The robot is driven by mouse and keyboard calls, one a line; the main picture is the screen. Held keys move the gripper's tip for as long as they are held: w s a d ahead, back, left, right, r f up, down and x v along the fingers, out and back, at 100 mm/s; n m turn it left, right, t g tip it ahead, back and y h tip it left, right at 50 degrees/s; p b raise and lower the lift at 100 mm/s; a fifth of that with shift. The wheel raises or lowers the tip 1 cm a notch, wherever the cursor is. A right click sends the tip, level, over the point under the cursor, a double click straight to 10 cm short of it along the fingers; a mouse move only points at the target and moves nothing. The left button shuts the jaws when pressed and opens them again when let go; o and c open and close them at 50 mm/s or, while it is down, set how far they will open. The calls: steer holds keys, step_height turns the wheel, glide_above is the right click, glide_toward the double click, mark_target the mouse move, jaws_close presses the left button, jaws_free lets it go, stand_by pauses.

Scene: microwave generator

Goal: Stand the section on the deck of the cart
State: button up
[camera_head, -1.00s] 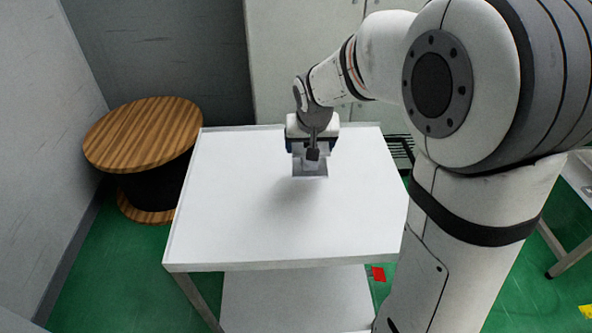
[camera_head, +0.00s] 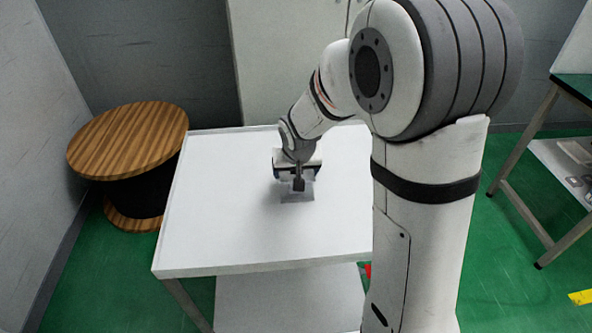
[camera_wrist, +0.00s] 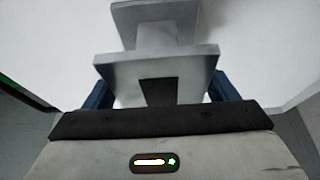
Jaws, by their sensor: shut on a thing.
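The section (camera_head: 291,195) is a grey piece with square flanges. In the wrist view the section (camera_wrist: 155,68) shows a near flange, a narrower neck and a far flange, with the white deck behind. My gripper (camera_head: 298,181) is shut on it over the cart's deck; in the wrist view blue fingers of my gripper (camera_wrist: 160,88) flank the near flange. The cart (camera_head: 235,235) has a flat white deck with a low rim at the back. The section is low over the deck's middle; I cannot tell whether it touches.
A wooden cable reel (camera_head: 128,140) stands left of the cart. A grey cabinet (camera_head: 280,60) stands behind it. A table (camera_head: 550,170) with a lower shelf is at the right. The deck is otherwise clear where visible; my arm hides its right side.

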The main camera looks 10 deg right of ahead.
steer(key=o, duration=1.3)
steer(key=shift+s+r, duration=0.1)
steer(key=shift+r, duration=0.45)
steer(key=p+v, duration=0.1)
steer(key=v, duration=0.9)
steer(key=shift+s+r, duration=0.2)
steer(key=s+d, duration=0.3)
steer(key=s, duration=0.3)
steer(key=s+d+g, duration=0.1)
steer(key=s+d, duration=0.1)
steer(key=s, duration=0.4)
steer(key=s+d+g, duration=0.1)
steer(key=s+d, duration=0.2)
steer(key=s, duration=0.4)
steer(key=shift+d+r, duration=0.25)
steer(key=shift+d, duration=0.05)
